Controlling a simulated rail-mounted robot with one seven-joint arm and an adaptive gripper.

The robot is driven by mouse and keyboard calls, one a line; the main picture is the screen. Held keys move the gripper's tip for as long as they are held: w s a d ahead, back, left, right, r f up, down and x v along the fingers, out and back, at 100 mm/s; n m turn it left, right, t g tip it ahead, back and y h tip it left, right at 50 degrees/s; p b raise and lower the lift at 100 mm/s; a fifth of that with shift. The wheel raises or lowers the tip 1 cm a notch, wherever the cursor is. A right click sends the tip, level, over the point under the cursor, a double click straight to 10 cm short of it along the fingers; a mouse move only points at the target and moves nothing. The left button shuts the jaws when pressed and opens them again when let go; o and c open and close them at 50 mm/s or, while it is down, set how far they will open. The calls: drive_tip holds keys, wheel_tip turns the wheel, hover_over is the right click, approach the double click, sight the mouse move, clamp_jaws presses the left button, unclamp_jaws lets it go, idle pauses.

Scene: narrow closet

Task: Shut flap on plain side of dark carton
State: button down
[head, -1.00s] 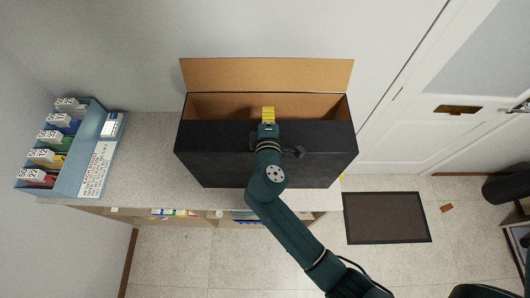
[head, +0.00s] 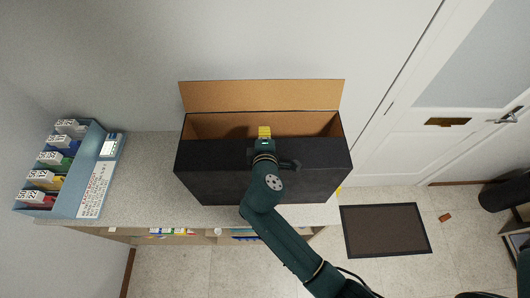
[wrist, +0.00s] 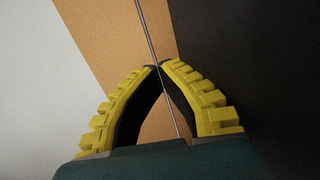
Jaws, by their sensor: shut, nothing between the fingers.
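The dark carton (head: 215,180) stands on the counter, open at the top, with tan cardboard inside. A tan-faced flap (head: 262,96) stands open along its far edge, near the wall. Dark surface covers the near part of the carton; I cannot tell where a near flap ends and the side begins. My gripper (head: 264,130) is over the opening at its near edge, yellow fingers pointing toward the far flap. In the wrist view, the fingertips (wrist: 160,67) meet with nothing between them. Beyond them are tan cardboard (wrist: 105,35), a thin edge line and a dark panel (wrist: 260,60).
A blue tray (head: 88,195) with several coloured card boxes stands at the counter's left end. Bare counter (head: 145,170) lies between it and the carton. The wall (head: 260,40) is close behind the flap. A door (head: 440,130) and dark mat (head: 385,230) are at right.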

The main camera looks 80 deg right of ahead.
wheel_tip(320, 180, up, 14)
drive_tip(key=shift+f+p, duration=0.2)
drive_tip(key=shift+p, duration=0.15)
drive_tip(key=shift+d, duration=0.1)
drive_tip(key=w+a+r+n+t+y, duration=0.1)
drive_tip(key=w+a+r+t+y, duration=0.1)
drive_tip(key=w+a+r+t, duration=0.65)
drive_tip(key=w+a+r+n+t+y, duration=0.1)
drive_tip(key=w+a+r+t, duration=0.3)
drive_tip(key=w+a, duration=0.8)
drive_tip(key=s+a+r+m+t+y, duration=0.2)
drive_tip(key=a+r+m+t+y, duration=0.2)
drive_tip(key=a+r, duration=1.1)
drive_tip(key=a+t+y, duration=0.1)
drive_tip(key=t+y, duration=0.2)
drive_tip(key=y, duration=0.2)
drive_tip(key=shift+s+a+t+y, duration=0.2)
drive_tip(key=shift+a+t+y, duration=0.15)
drive_tip(key=shift+y, duration=0.05)
